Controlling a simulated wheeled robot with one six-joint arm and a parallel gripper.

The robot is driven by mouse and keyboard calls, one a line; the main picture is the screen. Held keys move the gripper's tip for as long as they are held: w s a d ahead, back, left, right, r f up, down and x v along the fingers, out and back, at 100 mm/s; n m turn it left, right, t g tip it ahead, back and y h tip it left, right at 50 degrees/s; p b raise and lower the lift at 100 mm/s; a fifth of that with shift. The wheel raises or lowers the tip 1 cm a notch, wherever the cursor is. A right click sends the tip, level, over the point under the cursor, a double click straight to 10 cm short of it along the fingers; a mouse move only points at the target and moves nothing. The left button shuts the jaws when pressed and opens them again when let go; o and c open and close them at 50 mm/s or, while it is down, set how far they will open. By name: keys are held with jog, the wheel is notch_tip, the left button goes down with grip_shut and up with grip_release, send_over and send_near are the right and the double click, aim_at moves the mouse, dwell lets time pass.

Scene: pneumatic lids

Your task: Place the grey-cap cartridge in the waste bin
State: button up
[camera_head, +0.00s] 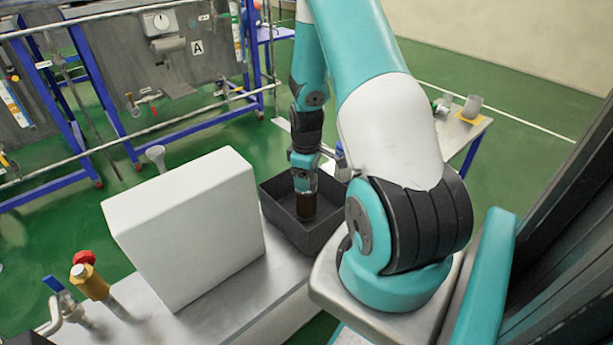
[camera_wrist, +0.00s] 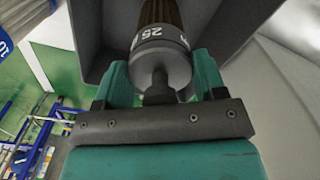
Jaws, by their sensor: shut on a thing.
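The grey-cap cartridge (camera_wrist: 163,60) has a dark grey cap marked "25" and a ribbed brown body. My gripper (camera_wrist: 158,88) is shut on it at the cap end, one teal finger on each side. In the head view the cartridge's brown body (camera_head: 306,207) hangs below my gripper (camera_head: 303,180), pointing down inside the open dark grey box that looks like the waste bin (camera_head: 277,216). The bin's wall (camera_wrist: 88,30) also shows beside the cartridge in the wrist view. I cannot tell whether the cartridge's lower end touches the bin floor.
A large white block (camera_head: 190,230) stands just left of the bin on the metal bench (camera_head: 240,290). Red and blue valve handles (camera_head: 84,258) stand at the bench's front left. A blue-and-white item (camera_wrist: 8,35) shows at the wrist view's left edge. A small table (camera_head: 465,135) stands behind right.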

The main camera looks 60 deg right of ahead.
jog(key=shift+r, duration=0.1)
jog(key=o, duration=1.5)
